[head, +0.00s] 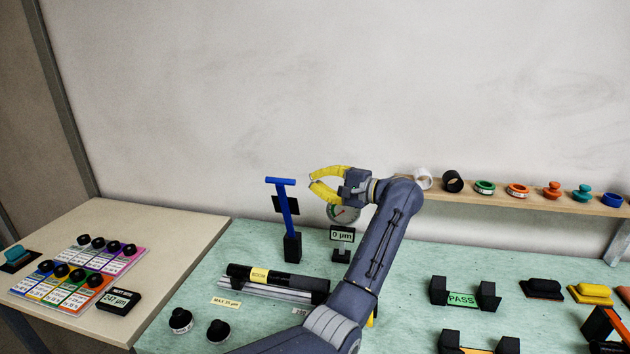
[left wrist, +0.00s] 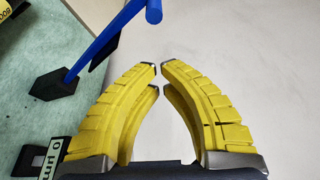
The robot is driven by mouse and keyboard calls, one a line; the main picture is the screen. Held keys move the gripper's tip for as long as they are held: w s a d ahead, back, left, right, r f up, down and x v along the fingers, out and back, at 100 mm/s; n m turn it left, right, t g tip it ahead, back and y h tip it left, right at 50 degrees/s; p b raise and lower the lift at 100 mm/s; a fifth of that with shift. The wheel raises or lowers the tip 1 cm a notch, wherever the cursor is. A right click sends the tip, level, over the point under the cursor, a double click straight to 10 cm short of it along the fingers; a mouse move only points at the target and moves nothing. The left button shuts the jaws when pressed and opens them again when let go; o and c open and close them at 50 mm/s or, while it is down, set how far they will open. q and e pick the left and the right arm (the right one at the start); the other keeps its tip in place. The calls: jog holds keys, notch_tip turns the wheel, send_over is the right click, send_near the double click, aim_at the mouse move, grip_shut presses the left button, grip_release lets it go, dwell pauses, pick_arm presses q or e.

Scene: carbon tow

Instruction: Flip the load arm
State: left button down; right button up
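The load arm (head: 286,207) looks to be the blue T-shaped lever, standing nearly upright with a slight lean on a black base (head: 292,247). In the left wrist view the blue lever (left wrist: 112,37) runs across the upper left, with its crossbar at the top. My left gripper (head: 311,182) is just right of the lever's upper part, apart from it. Its yellow fingers (left wrist: 158,68) curve together with tips almost meeting and nothing between them. My right gripper is not in view.
A dial gauge (head: 343,214) and a "0 µm" display (head: 342,235) stand close right of the lever. A black roller (head: 278,277) lies in front. A shelf (head: 470,193) with spools runs along the wall at right. Black blocks flank a PASS label (head: 462,299).

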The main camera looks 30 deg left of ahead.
pick_arm(q)
jog(key=shift+s+a+r, duration=0.1)
jog(key=shift+s+a, duration=0.45)
jog(key=shift+a, duration=0.6)
jog(key=shift+s+a, duration=0.5)
jog(key=shift+a, duration=0.7)
jog(key=shift+s+a+r, duration=0.1)
jog(key=shift+s+a, duration=0.45)
jog(key=shift+a, duration=0.6)
